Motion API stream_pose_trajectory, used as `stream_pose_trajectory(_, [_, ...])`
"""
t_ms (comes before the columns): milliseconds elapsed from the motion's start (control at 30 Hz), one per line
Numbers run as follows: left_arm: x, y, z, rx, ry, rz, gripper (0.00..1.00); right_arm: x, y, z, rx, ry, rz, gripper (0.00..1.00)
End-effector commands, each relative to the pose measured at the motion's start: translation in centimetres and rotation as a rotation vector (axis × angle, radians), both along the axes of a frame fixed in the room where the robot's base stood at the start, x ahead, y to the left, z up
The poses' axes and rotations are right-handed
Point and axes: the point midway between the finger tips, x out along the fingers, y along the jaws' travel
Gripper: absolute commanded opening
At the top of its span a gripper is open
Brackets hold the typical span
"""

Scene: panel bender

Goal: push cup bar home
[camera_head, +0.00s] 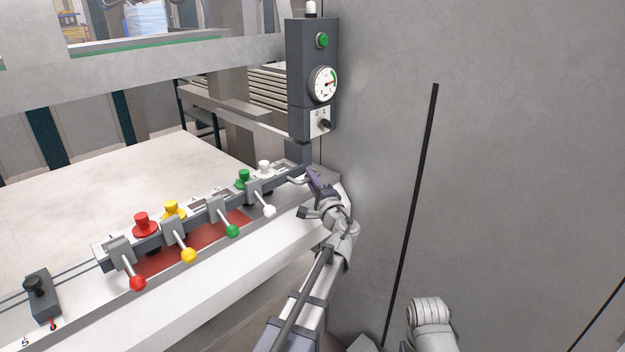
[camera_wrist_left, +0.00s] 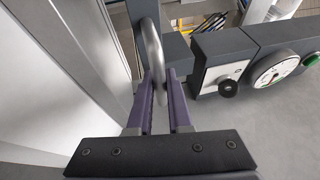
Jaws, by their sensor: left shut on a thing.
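The cup bar (camera_head: 190,222) is a long dark bar along the white machine bed. Red (camera_head: 144,222), yellow (camera_head: 172,210), green (camera_head: 243,178) and white (camera_head: 264,166) cups stand along its far side. Grey clamps on it carry levers with red (camera_head: 138,283), yellow (camera_head: 188,256), green (camera_head: 232,231) and white (camera_head: 269,211) balls. My left gripper (camera_head: 312,180) is at the bar's right end, by the grey wall. In the left wrist view, its purple fingers (camera_wrist_left: 160,100) are shut on a curved metal handle (camera_wrist_left: 152,45). My right gripper is out of view.
A dark control post with a green button (camera_head: 322,41), a gauge (camera_head: 323,84) and a rotary switch (camera_head: 323,123) stands just behind my left gripper. A tall grey wall (camera_head: 520,150) bounds the right. A small dark block with a knob (camera_head: 40,292) sits at the left on the bed.

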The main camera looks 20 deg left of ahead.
Motion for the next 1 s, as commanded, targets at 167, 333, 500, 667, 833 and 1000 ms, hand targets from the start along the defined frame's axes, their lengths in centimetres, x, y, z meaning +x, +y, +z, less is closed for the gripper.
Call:
stream_pose_trajectory(167, [2.1, 4.6, 0.1, 0.004, 0.000, 0.009, 0.00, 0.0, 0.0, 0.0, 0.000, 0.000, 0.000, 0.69])
stream_pose_trajectory(333, [3.0, 7.1, 0.1, 0.002, -0.001, 0.006, 0.00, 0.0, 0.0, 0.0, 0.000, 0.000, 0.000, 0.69])
stream_pose_trajectory(500, [3.2, 7.6, 0.1, 0.003, -0.001, 0.003, 0.00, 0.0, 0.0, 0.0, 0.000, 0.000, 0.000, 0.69])
stream_pose_trajectory(667, [3.1, 7.5, 0.1, 0.003, 0.000, 0.002, 0.00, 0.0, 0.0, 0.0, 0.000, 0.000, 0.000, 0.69])
stream_pose_trajectory(833, [3.1, 7.5, 0.1, 0.003, 0.000, 0.002, 0.30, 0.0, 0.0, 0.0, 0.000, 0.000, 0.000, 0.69])
stream_pose_trajectory(1000, [3.1, 7.5, 0.1, 0.003, -0.001, 0.003, 0.47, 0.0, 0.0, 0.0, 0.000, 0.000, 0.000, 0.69])
